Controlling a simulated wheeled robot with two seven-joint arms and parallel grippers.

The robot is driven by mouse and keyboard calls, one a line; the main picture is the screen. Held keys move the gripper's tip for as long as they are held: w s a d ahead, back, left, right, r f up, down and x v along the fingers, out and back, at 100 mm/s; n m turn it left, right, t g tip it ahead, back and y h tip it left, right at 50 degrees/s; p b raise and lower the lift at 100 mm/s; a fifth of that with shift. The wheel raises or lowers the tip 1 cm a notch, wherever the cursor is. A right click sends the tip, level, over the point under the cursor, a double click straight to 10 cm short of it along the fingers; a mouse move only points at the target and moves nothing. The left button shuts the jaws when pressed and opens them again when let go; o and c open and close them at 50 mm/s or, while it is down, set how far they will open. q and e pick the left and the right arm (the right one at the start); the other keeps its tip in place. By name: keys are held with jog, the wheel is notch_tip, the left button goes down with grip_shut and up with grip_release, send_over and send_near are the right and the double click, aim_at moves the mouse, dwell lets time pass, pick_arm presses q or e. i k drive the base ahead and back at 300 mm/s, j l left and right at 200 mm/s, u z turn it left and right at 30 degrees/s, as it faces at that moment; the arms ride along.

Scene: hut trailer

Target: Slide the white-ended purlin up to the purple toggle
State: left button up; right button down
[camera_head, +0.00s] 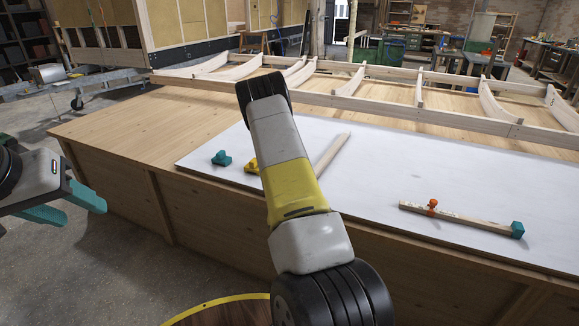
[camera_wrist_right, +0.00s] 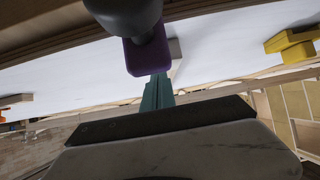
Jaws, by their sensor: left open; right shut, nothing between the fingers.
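A pale wooden purlin (camera_head: 332,152) lies on the white board (camera_head: 390,175), its near end hidden behind my right arm. In the right wrist view a bar with a greyish end (camera_wrist_right: 175,48) shows behind the purple toggle (camera_wrist_right: 148,55); the colour of its end is unclear. I cannot tell whether bar and toggle touch. The purple toggle is hidden in the head view. My right gripper (camera_wrist_right: 158,92) is shut and empty, its teal fingertips close to the purple toggle. My left gripper (camera_head: 70,205) is open and empty, left of the table, away from the board.
A teal toggle (camera_head: 221,158) and a yellow toggle (camera_head: 252,166) stand near the board's left end. Another wooden bar (camera_head: 460,217) with an orange toggle (camera_head: 432,205) and a teal end block (camera_head: 517,230) lies at right. A wooden frame (camera_head: 355,105) lies behind the board.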

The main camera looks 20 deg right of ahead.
aim_at(320, 165)
jog(key=i+l, duration=0.2)
jog(key=l, duration=0.15)
jog(key=i+l, duration=0.2)
jog(key=l, duration=0.2)
jog(key=i+l, duration=0.2)
jog(key=l, duration=0.15)
jog(key=i+l, duration=0.2)
jog(key=l, duration=0.2)
